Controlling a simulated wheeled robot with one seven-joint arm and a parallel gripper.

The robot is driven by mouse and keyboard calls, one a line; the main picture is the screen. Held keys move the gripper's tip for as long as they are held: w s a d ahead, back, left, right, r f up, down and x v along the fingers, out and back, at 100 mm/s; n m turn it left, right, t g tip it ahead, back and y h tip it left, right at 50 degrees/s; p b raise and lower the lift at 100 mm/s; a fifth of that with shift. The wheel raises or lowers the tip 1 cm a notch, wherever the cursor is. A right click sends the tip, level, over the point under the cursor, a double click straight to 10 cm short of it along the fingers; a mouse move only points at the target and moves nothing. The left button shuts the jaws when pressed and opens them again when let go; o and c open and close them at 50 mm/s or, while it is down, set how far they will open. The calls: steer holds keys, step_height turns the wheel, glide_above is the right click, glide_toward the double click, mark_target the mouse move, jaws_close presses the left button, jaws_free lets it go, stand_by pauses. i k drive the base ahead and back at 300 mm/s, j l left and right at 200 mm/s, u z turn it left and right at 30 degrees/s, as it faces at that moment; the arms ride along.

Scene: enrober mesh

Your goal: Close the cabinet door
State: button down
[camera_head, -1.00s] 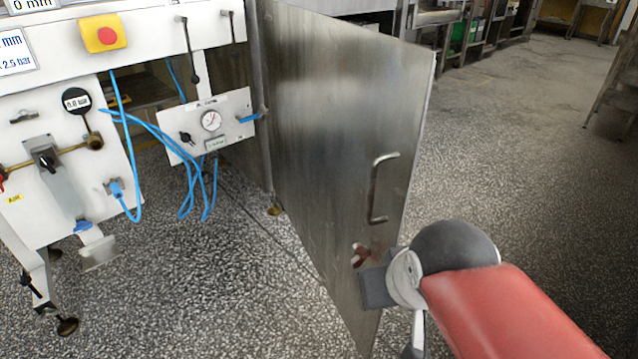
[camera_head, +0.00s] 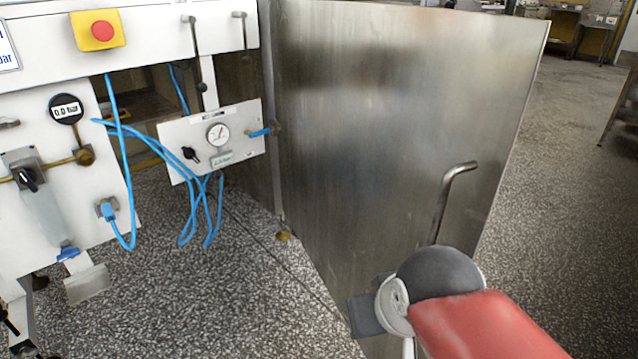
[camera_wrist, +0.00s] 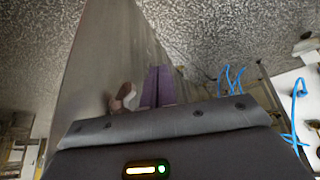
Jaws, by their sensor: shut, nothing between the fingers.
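The cabinet door (camera_head: 400,130) is a tall brushed-steel panel, standing open to the right of the white machine. Its bent bar handle (camera_head: 452,195) is on the lower right part of the face; my arm covers the handle's lower end.
The white machine (camera_head: 30,230) carries a gauge panel (camera_head: 215,140), a red stop button (camera_head: 102,31) and loose blue hoses (camera_head: 190,215) left of the door. Speckled floor (camera_head: 240,300) between machine and door is clear. More open floor (camera_head: 580,180) lies to the right.

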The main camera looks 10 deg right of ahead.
mark_target(400, 124)
steer(key=k+j+z, duration=0.15)
steer(key=z, duration=0.15)
steer(key=k+j+z, duration=0.3)
steer(key=i+j+z, duration=0.2)
steer(key=k, duration=0.1)
